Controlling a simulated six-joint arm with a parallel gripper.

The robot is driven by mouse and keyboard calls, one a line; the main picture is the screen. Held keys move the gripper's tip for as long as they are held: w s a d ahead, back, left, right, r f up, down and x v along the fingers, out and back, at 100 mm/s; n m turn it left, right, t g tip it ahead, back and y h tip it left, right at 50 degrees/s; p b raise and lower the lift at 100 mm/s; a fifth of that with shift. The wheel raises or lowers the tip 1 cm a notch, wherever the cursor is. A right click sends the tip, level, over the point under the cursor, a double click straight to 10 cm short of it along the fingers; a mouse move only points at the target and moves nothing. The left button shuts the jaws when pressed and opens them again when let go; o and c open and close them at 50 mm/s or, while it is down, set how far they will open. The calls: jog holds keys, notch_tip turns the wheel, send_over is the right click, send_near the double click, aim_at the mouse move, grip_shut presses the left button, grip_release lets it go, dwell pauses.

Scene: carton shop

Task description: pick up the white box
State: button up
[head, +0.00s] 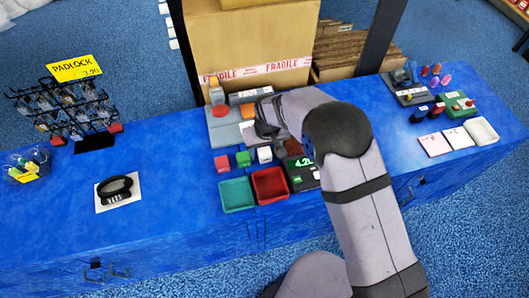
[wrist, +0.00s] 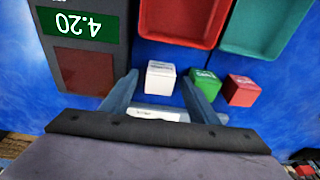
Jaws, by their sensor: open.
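The white box (head: 264,154) is a small cube on the blue counter, at the right end of a short row of cubes. In the wrist view the white box (wrist: 160,77) stands between and just beyond the two fingertips of my gripper (wrist: 160,84). The fingers are apart, with a gap on each side of the box. In the head view my gripper (head: 268,128) is above and behind the cubes, and its fingertips are hard to make out.
A green cube (wrist: 204,85) stands close beside the right finger, with a red cube (wrist: 241,90) beyond it. A red tray (head: 270,185), a teal tray (head: 237,194) and a display unit reading 4.20 (head: 302,174) are nearby.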

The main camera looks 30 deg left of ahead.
aim_at(265, 152)
jog(key=shift+f, duration=0.45)
jog(key=c, duration=1.1)
jog(key=shift+c, duration=0.2)
jog(key=shift+r, duration=0.15)
notch_tip(265, 152, up, 10)
jog(key=shift+f+b, duration=0.15)
jog(key=shift+b, duration=0.8)
jog(key=w+d+r, duration=0.3)
jog(key=w+d, duration=0.4)
jog(key=w, duration=0.2)
jog(key=shift+d+r, duration=0.15)
jog(key=shift+d, duration=0.05)
